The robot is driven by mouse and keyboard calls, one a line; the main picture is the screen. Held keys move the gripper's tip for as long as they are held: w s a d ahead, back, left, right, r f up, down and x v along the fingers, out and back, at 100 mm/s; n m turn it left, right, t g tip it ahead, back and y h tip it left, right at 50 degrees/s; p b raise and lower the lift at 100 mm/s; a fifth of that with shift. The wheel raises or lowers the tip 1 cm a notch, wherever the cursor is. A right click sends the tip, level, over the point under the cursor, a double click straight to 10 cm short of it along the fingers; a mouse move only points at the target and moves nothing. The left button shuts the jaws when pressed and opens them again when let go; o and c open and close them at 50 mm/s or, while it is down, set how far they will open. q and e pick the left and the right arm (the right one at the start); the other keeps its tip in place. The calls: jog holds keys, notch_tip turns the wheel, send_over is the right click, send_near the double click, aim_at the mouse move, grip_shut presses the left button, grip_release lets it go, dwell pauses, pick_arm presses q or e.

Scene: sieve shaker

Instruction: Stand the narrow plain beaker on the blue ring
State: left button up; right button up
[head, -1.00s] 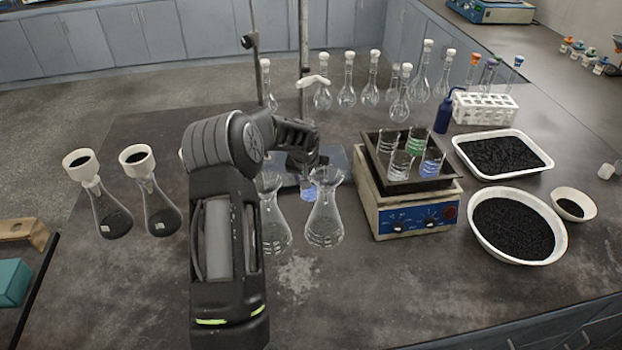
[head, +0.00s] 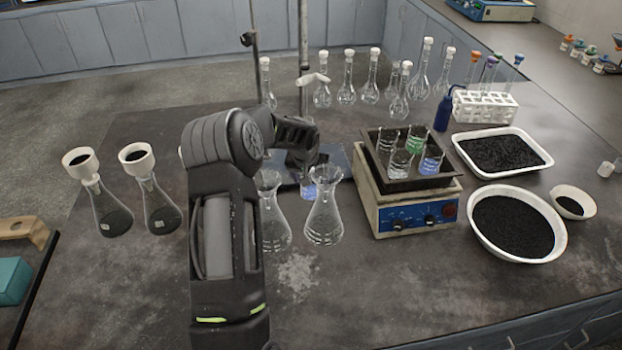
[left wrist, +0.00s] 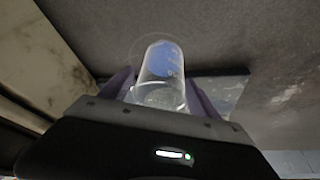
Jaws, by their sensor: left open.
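My left gripper (head: 304,165) is low over the middle of the bench, beside the stand's base; the wrist hides part of it. In the left wrist view, its two fingers (left wrist: 160,98) stand apart on either side of a clear beaker (left wrist: 160,85). A blue patch with pale marks shows on or through this beaker. In the head view, a clear and blue glass (head: 308,187) shows just below the gripper. I cannot make out a separate blue ring. My right gripper is not in view.
Two conical flasks (head: 324,215) stand just in front of the gripper. The shaker (head: 410,217), to the right, carries several beakers in its tray. A stand rod (head: 303,90) rises behind. Filter flasks stand left; black-filled dishes (head: 512,228) lie right. The front bench is clear.

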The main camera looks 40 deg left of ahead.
pick_arm(q)
jog(key=b+v, duration=0.2)
jog(key=v, duration=1)
dwell(0.3)
